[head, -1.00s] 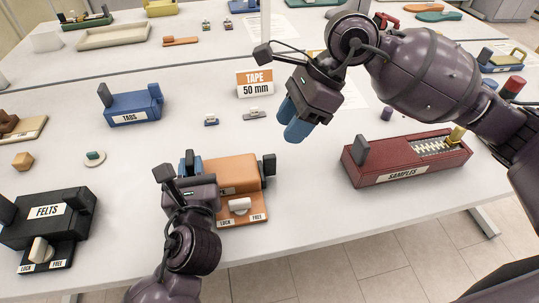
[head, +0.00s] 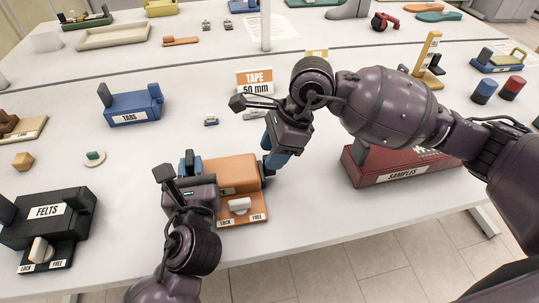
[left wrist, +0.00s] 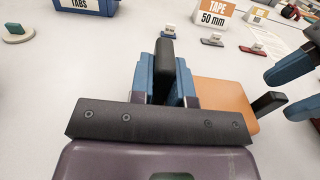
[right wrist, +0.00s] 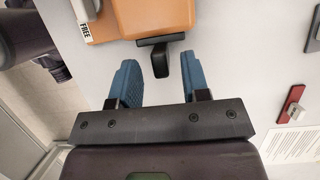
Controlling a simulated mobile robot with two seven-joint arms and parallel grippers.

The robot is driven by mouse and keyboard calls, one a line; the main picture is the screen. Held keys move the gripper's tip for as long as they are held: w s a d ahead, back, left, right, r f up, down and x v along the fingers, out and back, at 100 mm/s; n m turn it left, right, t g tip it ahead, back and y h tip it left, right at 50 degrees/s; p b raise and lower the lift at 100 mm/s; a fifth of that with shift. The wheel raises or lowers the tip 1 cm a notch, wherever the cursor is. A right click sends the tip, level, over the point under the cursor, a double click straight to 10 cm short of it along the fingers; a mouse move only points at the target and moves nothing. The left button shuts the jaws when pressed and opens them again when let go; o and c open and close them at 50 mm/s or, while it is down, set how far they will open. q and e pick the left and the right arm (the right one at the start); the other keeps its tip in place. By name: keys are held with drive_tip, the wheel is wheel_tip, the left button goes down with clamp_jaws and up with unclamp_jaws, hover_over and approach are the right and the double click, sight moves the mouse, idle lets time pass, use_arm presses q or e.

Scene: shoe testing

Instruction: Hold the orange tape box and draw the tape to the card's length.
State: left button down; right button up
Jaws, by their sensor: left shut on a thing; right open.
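The orange tape box (head: 230,170) sits near the table's front edge, with a LOCK/FREE plate and a white lever (head: 240,205) at its front. My left gripper (left wrist: 165,85) is shut on the black upright post (left wrist: 164,70) at the box's left end. My right gripper (right wrist: 146,78) is open at the box's right end. The black tab (right wrist: 160,62) on that end lies between its blue fingers, with gaps at both sides. The TAPE 50 mm card (head: 255,82) stands behind the box; my right arm covers part of its lower edge in the head view.
A red SAMPLES box (head: 400,175) stands to the right, partly behind my right arm. A black FELTS box (head: 48,215) and a blue TABS box (head: 133,108) are to the left. Small clips (head: 211,121) lie behind the orange box.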

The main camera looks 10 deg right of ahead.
drive_tip(key=shift+x, duration=1)
clamp_jaws()
